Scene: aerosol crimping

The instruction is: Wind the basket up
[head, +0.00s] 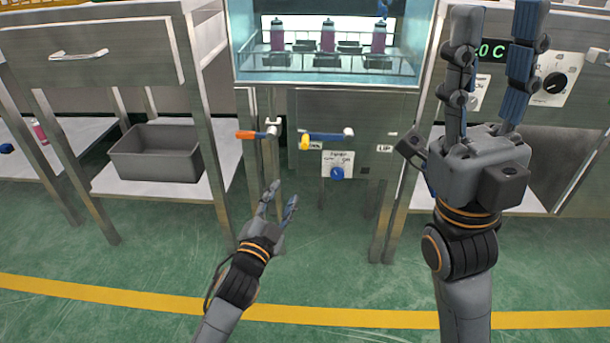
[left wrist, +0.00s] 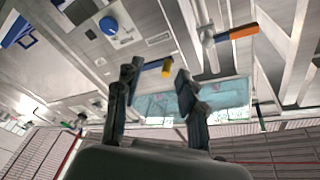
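The wire basket (head: 327,61) is inside the lit, glazed tank of the steel machine and holds three purple bottles (head: 328,35) upright. On the machine's front below are an orange-tipped lever (head: 246,135) and a blue lever with a yellow end (head: 327,136). In the left wrist view, the orange-tipped lever (left wrist: 243,31) and yellow end (left wrist: 167,68) lie ahead of the fingers. My left gripper (head: 281,195) is open and empty, below and in front of the levers, touching neither. My right gripper (head: 500,8) is raised at the right, open and empty, fingers up.
A blue knob (head: 337,172) sits on a white plate below the levers. A grey bin (head: 155,152) stands on the left table's lower shelf. At the right is a panel with a green display (head: 493,50) and black dial (head: 555,83). The green floor in front is clear.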

